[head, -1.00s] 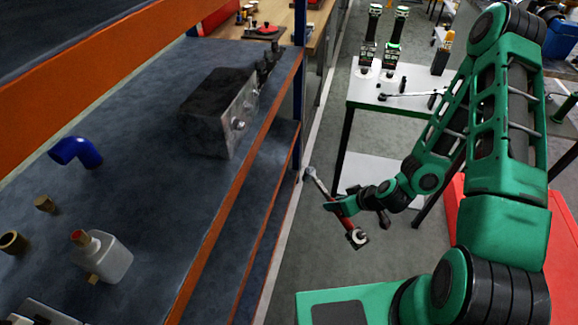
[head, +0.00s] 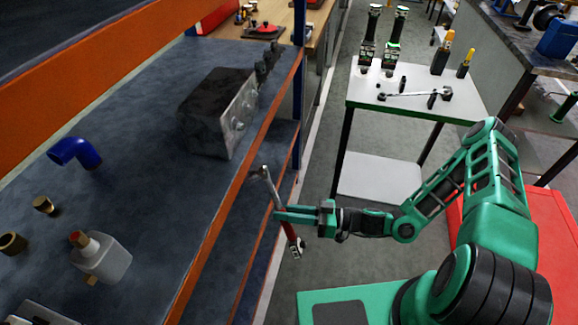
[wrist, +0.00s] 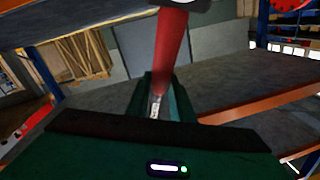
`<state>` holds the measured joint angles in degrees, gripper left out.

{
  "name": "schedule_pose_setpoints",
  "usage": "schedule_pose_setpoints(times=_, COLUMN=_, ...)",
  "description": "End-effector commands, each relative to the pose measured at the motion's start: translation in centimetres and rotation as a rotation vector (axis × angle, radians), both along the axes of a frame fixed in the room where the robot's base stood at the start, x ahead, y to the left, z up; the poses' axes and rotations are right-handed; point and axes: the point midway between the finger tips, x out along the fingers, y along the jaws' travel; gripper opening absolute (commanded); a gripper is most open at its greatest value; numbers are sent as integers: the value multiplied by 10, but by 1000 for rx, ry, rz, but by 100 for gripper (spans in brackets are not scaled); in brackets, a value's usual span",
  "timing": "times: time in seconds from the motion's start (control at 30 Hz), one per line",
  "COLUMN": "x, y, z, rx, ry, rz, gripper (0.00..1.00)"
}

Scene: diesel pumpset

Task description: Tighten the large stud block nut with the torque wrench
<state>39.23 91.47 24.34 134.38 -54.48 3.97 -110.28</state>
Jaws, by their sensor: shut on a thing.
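The torque wrench (head: 288,232), with a red grip and a bare metal shaft, is held in my gripper (head: 282,215). It is tilted, its metal end up and left beside the shelf edge and its other end hanging low. In the wrist view its red part (wrist: 172,50) rises from between the fingers (wrist: 158,100). The stud block (head: 205,125), a dark grey box, sits on the shelf, up and left of my gripper and apart from the wrench. A round metal nut or stud (head: 240,125) shows on its right face; its size is hard to judge.
The shelf's orange front beam (head: 215,230) lies between my gripper and the block. A blue elbow pipe (head: 75,152) and a white bottle (head: 100,258) stand at left. A white table (head: 410,104) with tools is behind. The floor between is clear.

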Motion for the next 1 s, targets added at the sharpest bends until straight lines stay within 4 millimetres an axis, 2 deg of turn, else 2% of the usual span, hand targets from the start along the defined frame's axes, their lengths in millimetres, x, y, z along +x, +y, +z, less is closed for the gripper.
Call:
schedule_pose_setpoints(times=0.1, x=13, y=0, z=24, rx=101, ry=-5, rz=-72, gripper=0)
schedule_pose_setpoints(times=0.4, x=41, y=-16, z=65, rx=239, ry=-43, rz=-265, gripper=0)
schedule_pose_setpoints(times=0.8, x=33, y=-17, z=146, rx=331, ry=-66, rz=-271, gripper=0)
schedule_pose_setpoints(times=0.9, x=32, y=-19, z=159, rx=345, ry=-69, rz=-275, gripper=0)
schedule_pose_setpoints(times=1.0, x=32, y=-20, z=164, rx=350, ry=-71, rz=-278, gripper=0)
